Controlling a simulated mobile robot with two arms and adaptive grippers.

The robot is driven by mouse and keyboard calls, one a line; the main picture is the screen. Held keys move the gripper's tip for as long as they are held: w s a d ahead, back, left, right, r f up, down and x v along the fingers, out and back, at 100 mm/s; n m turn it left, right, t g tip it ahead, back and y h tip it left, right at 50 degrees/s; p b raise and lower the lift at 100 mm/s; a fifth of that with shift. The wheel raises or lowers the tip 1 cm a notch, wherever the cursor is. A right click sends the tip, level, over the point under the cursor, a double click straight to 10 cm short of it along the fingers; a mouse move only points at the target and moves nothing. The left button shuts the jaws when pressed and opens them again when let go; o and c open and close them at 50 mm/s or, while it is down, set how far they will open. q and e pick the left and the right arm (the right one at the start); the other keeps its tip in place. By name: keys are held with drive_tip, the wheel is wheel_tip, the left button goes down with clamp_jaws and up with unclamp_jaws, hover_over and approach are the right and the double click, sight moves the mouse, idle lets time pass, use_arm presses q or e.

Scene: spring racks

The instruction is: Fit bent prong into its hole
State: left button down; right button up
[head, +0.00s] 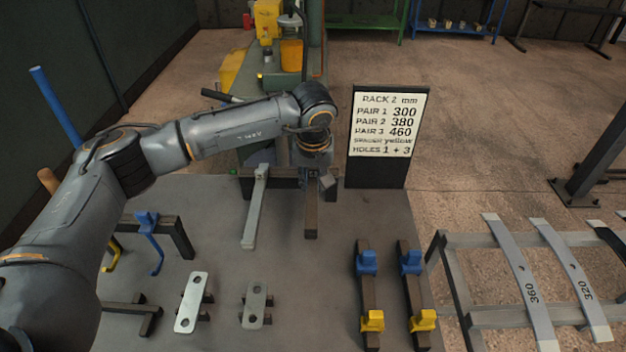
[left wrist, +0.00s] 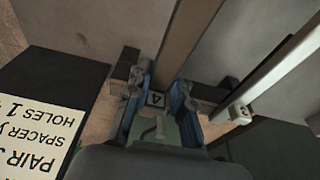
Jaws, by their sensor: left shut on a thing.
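My left gripper (head: 316,178) is at the rear edge of the grey table, over the end of a brown bar (head: 311,217). In the left wrist view its blue-padded fingers (left wrist: 160,103) are shut around the bar's end, which bears a tag reading 4 (left wrist: 157,99). The bar (left wrist: 188,40) runs away from the palm. A small pale bent piece (left wrist: 151,131) shows between the fingers nearer the palm; I cannot tell what it joins. No bent prong or hole can be made out for certain. My right gripper is not in view.
A grey bar (head: 254,212) lies left of the brown one. Two holed plates (head: 191,303) (head: 256,304), blue and yellow clamps (head: 367,262) (head: 372,321) and a blue hook (head: 149,243) stand on the table. A sign (head: 388,125) is right of my gripper; a strip rack (head: 480,241) stands right.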

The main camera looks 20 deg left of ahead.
use_arm(q)
drive_tip(key=shift+f+b, duration=0.4)
drive_tip(key=shift+f, duration=0.05)
drive_tip(key=c, duration=1.2)
unclamp_jaws()
drive_tip(key=shift+o, duration=0.5)
drive_tip(key=shift+s+f, duration=0.1)
drive_tip(key=v, duration=1.2)
